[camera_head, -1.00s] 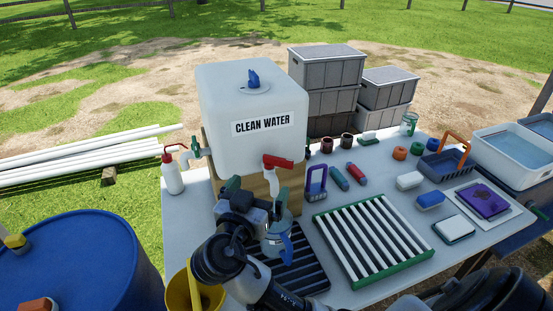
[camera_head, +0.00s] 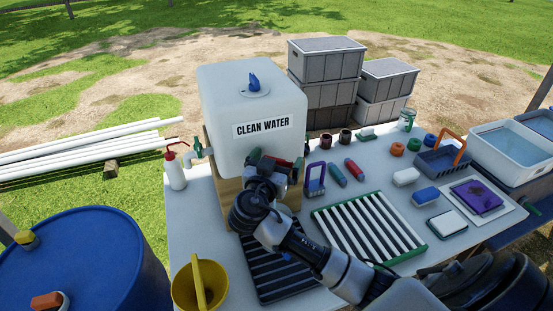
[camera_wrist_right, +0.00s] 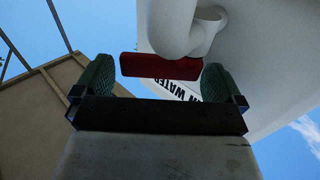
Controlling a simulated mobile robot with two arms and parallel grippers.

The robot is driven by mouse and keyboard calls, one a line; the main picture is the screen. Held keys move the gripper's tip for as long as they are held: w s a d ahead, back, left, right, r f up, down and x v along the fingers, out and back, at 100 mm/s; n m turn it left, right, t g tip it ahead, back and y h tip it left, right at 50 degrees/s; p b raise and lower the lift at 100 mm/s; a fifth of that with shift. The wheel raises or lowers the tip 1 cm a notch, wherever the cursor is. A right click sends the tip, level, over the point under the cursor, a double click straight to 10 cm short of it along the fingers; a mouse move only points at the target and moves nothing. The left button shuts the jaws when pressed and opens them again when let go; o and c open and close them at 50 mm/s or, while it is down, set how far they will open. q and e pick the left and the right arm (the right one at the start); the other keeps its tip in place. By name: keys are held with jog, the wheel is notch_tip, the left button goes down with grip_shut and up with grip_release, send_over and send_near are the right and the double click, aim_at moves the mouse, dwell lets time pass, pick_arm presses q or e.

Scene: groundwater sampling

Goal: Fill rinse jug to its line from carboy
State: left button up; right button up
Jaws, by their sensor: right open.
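The carboy (camera_head: 228,112) is a large white tank labelled CLEAN WATER, standing on a wooden stand at the back left of the table. In the right wrist view, its white tap (camera_wrist_right: 183,25) has a red lever (camera_wrist_right: 158,67). My right gripper (camera_head: 276,166) is at the front of the carboy. Its green fingers are open and stand on either side of the lever, with gaps visible between them and it. The rinse jug is not visible now; my right arm covers the area over the dark grate (camera_head: 285,292). My left gripper is not in view.
A yellow bucket (camera_head: 213,275) stands at the table's front left, and a white wash bottle (camera_head: 175,172) beside the carboy. A green-framed rack (camera_head: 368,226) lies right of the dark grate. Several small items and a basket (camera_head: 438,164) occupy the right side.

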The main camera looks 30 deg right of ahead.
jog(key=c, duration=0.8)
jog(key=shift+d+f+n+t+y+b, duration=0.15)
jog(key=shift+f+n+t+y+b, duration=0.1)
jog(key=shift+n+t+y+b, duration=0.6)
jog(key=shift+w+d+r+n+t+y+b, duration=0.1)
jog(key=shift+d+n+t+y+b, duration=0.1)
jog(key=shift+n+t+y+b, duration=0.75)
jog(key=n+t+y, duration=0.2)
jog(key=y, duration=0.1)
jog(key=shift+w+d+r, duration=0.15)
jog(key=shift+d, duration=0.05)
jog(key=shift+w+d+n+t+y+p, duration=0.1)
jog(key=shift+n+t+y+p, duration=0.15)
jog(key=shift+n+y, duration=0.45)
jog(key=shift+w+d+n+t+y+p, duration=0.1)
jog(key=shift+n+t+y+p, duration=0.25)
jog(key=shift+y, duration=0.65)
jog(key=shift+a, duration=0.1)
jog(key=o, duration=0.8)
